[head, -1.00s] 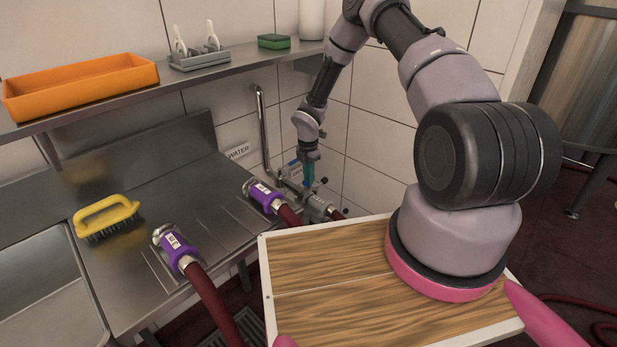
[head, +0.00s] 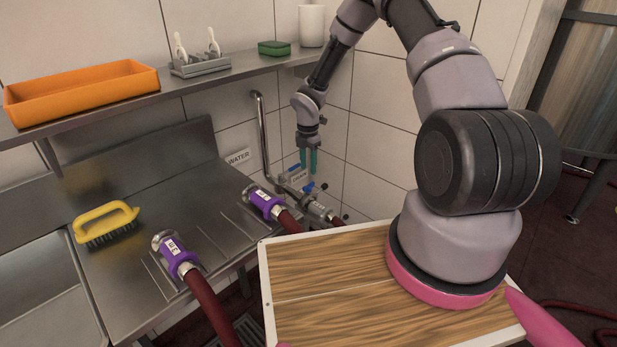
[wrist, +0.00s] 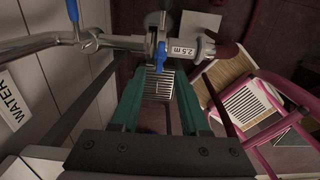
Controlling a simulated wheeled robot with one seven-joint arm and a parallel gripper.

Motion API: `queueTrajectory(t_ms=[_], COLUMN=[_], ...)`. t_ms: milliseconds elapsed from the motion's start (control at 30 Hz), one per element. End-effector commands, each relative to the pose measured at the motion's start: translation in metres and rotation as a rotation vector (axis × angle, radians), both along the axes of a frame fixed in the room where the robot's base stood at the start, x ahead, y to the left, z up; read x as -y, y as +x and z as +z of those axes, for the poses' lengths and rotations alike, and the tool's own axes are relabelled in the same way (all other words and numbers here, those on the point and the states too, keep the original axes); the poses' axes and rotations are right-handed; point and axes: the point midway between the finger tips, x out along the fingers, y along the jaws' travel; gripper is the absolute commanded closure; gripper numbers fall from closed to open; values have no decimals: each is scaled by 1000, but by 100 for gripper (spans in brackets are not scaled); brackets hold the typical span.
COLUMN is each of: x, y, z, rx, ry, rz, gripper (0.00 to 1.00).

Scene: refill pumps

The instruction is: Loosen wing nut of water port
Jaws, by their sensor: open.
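The water port is a metal pipe fitting on the wall near the WATER sign (head: 238,157); its pipe (wrist: 110,43) runs across the wrist view. A blue handle (head: 308,187) stands on the fitting, and it also shows in the wrist view (wrist: 160,56). A metal clamp piece (wrist: 155,18) sits at the coupling beside the hose end labelled 2.5 m (wrist: 182,51); I cannot tell surely whether it is the wing nut. My gripper (head: 308,172) is open and empty, teal fingers pointing down above the fitting. In the wrist view, the blue handle lies just beyond the fingertips (wrist: 167,72).
A second blue handle (head: 295,168) is close to my gripper. Purple-collared hose ends (head: 262,200) (head: 175,257) rest on the steel counter (head: 185,210). A yellow brush (head: 105,220) lies at left. The shelf (head: 130,100) holds an orange tray (head: 85,92).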

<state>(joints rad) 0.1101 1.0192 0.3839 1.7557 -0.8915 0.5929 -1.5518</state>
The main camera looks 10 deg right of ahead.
Motion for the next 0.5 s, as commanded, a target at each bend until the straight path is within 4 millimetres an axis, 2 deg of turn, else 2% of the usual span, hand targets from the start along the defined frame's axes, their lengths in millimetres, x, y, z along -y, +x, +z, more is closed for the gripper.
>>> queueTrajectory(t_ms=[100, 200, 500], x=[0, 0, 0], y=[1, 0, 0], z=[19, 28, 32], rx=[3, 0, -1], ry=[-1, 0, -1], rz=[-1, 0, -1], gripper=[55, 55, 55])
